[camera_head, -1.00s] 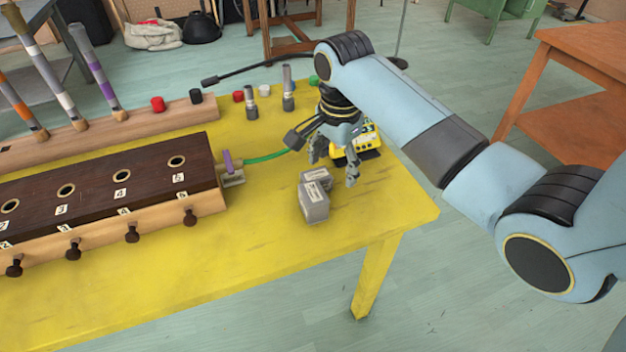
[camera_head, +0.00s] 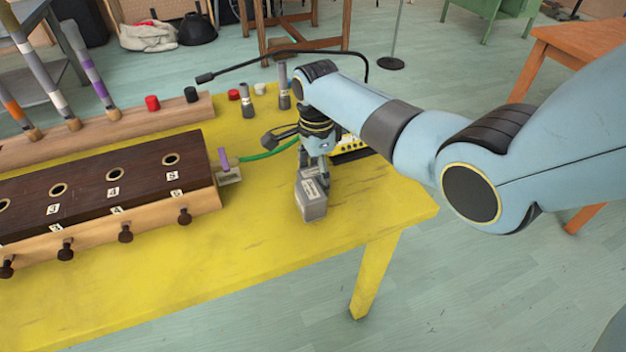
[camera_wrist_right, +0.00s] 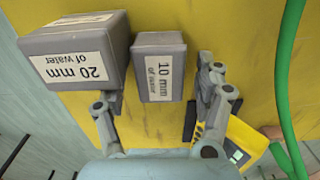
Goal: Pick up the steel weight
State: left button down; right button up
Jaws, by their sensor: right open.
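Two grey blocks stand side by side on the yellow table (camera_head: 250,250). In the wrist view the larger one (camera_wrist_right: 75,48) is labelled "20 mm of water" and the smaller one (camera_wrist_right: 159,67) "10 mm of water". In the head view the larger block (camera_head: 312,207) is in front, and the smaller one is mostly hidden behind it and my gripper. My right gripper (camera_wrist_right: 158,100) is open, pointing down at the smaller block. One finger is by the gap between the blocks, the other is on the smaller block's far side. Contact is not clear. My left gripper is out of view.
A yellow device (camera_wrist_right: 238,142) is close beside the right gripper, with a green hose (camera_head: 268,154) running from it. A dark wooden box (camera_head: 110,185) with numbered holes stands to the left. Two grey cylinders (camera_head: 284,90) stand behind. The table front is clear.

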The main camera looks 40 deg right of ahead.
jog(key=shift+f, duration=0.5)
grip_shut()
jog(key=shift+r, duration=0.1)
